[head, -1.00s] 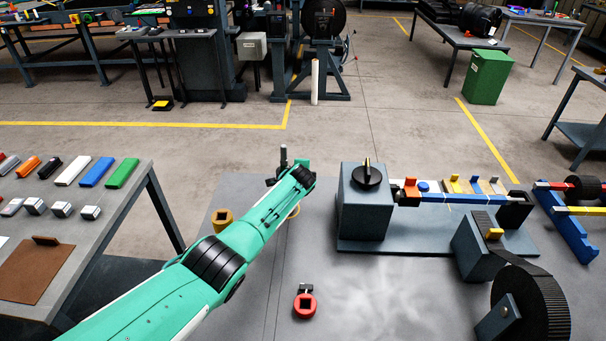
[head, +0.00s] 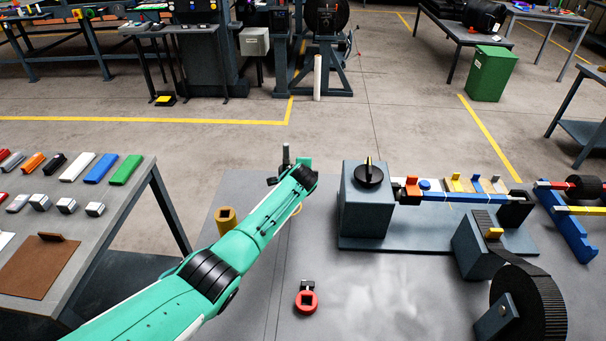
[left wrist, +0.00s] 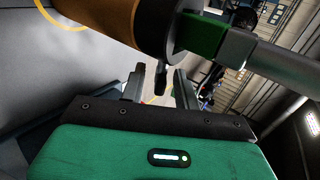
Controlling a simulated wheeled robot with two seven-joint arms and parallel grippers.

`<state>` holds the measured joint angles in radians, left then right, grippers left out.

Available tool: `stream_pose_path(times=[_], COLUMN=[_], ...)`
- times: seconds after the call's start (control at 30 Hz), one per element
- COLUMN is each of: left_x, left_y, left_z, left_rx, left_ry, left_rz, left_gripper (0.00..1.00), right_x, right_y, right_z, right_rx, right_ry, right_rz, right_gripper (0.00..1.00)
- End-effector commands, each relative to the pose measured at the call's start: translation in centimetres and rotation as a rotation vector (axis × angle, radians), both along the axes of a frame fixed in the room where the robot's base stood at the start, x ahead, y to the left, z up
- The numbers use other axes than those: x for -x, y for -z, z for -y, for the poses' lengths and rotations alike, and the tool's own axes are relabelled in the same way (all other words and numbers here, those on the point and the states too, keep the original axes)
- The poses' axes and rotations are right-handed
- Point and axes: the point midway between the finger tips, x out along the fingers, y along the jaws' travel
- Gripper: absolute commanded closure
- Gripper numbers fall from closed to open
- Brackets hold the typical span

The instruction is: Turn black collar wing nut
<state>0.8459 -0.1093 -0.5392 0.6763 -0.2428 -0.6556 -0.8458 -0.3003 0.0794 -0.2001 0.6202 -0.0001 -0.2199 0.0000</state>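My left arm reaches from the bottom left of the head view to a dark upright part (head: 285,156) at the table's far edge. The left gripper's tips are hard to make out there. In the left wrist view, the left gripper (left wrist: 160,88) has its two fingers apart. A small dark tab (left wrist: 161,76), possibly the black collar's wing nut, shows between them; I see no clear contact. An orange-brown cylinder (left wrist: 110,18) and a grey bar with a green block (left wrist: 203,34) are close above the fingers. My right gripper is not in view.
A red collar (head: 306,301) and an ochre collar (head: 225,219) are on the grey table. A grey block with a black knob (head: 368,174) stands right of my arm. A black ribbed roll (head: 540,305) is at the front right.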

Motion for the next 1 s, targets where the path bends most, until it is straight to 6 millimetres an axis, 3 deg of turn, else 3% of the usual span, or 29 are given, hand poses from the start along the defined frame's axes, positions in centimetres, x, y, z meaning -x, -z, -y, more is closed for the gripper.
stream_pose_path(times=[0.3, 1.0], left_x=[2.7, 8.8], left_y=[-1.9, -6.2], left_z=[0.0, 0.0], left_rx=[0.001, 0.000], left_ry=[0.001, 0.000], left_rz=[0.001, 0.000], left_gripper=[0.68, 0.68], right_x=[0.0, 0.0], right_y=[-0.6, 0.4], right_z=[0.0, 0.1], right_rx=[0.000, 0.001], right_ry=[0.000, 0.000], right_rz=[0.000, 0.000], right_gripper=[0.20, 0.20])
